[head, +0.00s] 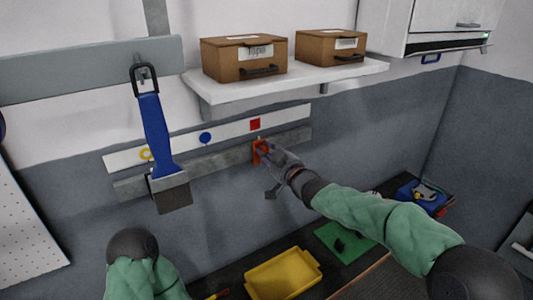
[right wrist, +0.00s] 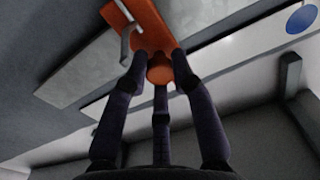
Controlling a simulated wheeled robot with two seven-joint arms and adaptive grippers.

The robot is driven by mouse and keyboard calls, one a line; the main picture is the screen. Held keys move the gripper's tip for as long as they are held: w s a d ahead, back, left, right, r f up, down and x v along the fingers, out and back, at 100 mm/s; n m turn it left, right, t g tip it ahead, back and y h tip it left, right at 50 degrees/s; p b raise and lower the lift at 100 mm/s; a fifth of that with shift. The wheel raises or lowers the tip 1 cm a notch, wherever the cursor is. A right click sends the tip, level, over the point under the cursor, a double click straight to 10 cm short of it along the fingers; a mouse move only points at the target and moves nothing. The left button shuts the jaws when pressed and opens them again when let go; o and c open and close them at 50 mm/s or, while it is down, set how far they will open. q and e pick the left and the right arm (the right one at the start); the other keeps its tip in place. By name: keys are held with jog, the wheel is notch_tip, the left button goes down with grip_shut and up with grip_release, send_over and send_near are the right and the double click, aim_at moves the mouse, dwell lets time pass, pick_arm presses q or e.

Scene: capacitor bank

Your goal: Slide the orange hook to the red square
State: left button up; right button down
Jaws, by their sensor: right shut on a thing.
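The orange hook (head: 260,151) sits on the grey metal rail (head: 213,164) on the wall. The red square (head: 255,124) is on the white strip above the rail, almost straight above the hook. My right gripper (head: 267,152) is shut on the hook. In the right wrist view the orange hook (right wrist: 150,30) shows its plate and a metal prong, with my right gripper's fingers (right wrist: 160,72) around its round orange knob. My left arm shows at the lower left of the head view, and its gripper cannot be made out.
A blue-handled scraper (head: 155,130) hangs in front of the rail's left part. A shelf with two cardboard boxes (head: 244,58) is above. A yellow tray (head: 284,275) lies below.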

jog(key=c, duration=1)
grip_release()
jog(key=shift+d, duration=0.1)
jog(key=v, duration=1.2)
jog(key=shift+f, duration=0.1)
